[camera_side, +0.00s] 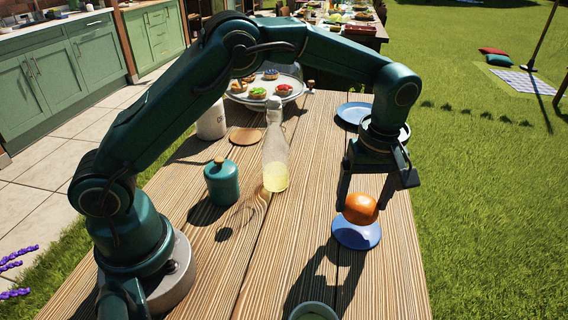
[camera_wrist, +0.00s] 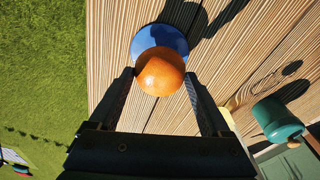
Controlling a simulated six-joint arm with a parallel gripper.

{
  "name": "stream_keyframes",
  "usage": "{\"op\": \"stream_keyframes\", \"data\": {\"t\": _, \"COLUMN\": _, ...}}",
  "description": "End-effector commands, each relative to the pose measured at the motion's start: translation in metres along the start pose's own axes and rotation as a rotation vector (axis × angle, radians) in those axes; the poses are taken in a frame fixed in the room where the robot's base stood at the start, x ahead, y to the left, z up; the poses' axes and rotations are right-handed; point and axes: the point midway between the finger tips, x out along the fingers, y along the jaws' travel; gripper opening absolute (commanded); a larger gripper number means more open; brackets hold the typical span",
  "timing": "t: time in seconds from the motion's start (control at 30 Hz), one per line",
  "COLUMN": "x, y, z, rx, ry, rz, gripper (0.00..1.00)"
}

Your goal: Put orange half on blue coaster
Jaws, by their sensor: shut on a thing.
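The orange half (camera_side: 360,208) is between the fingers of my gripper (camera_side: 362,203), which is shut on it. In the side view it overlaps the far part of the blue coaster (camera_side: 357,239), a round disc flat on the wooden table. I cannot tell whether the orange touches the coaster. In the wrist view the orange half (camera_wrist: 161,73) shows its rounded peel between the two fingertips (camera_wrist: 159,80). It covers the lower part of the blue coaster (camera_wrist: 158,34) there. The cut face is hidden.
A glass bottle with yellow liquid (camera_side: 275,160) and a teal lidded jar (camera_side: 222,182) stand left of the coaster. A blue plate (camera_side: 353,113) lies farther back. A bowl (camera_side: 313,312) is at the front edge of view. A tray of tarts (camera_side: 283,96) stands at the back.

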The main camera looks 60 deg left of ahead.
Motion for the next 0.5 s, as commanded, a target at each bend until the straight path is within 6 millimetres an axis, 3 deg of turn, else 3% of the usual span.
{"op": "stream_keyframes", "data": {"t": 0.3, "x": 0.035, "y": 0.001, "z": 0.006, "rx": 0.0, "ry": 0.0, "rz": -0.003, "gripper": 0.23}}
{"op": "stream_keyframes", "data": {"t": 0.5, "x": 0.041, "y": 0.002, "z": 0.006, "rx": -0.001, "ry": 0.002, "rz": 0.002, "gripper": 0.23}}
